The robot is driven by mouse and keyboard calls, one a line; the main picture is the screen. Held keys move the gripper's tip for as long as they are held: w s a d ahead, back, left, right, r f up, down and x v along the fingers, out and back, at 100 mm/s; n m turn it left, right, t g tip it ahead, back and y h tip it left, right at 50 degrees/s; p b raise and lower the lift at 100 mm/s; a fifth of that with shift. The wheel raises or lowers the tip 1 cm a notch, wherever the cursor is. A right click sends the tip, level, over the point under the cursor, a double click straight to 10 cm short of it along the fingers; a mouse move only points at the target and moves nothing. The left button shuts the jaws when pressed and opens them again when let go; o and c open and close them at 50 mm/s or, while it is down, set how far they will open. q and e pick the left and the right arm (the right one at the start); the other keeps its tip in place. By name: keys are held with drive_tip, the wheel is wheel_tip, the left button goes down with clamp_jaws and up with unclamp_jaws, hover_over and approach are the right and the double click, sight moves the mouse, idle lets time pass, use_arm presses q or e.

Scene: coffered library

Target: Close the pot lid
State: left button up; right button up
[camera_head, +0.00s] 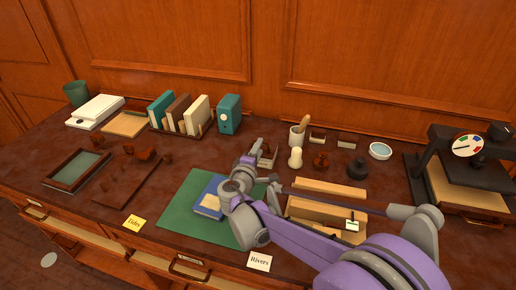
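No pot with a plainly hinged or loose lid can be made out. A small dark rounded pot-like object (357,169) stands upright at the right of the desk. I cannot tell whether it has a lid or whether that lid is open. My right gripper (262,162) is over the middle of the desk, left of the dark object and apart from it, near a small box-like item partly behind it. The fingers are small and overlap the clutter, so their opening is unclear. My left gripper is not in view.
A cream knobbed piece (295,158), a brown one (321,162), a brush cup (293,138) and a pale blue dish (380,151) stand nearby. A dark press with a dial (467,147) is at right. A green mat (185,218) is left.

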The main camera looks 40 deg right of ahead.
drive_tip(key=shift+o, duration=0.6)
drive_tip(key=p+v, duration=0.1)
drive_tip(key=v, duration=1)
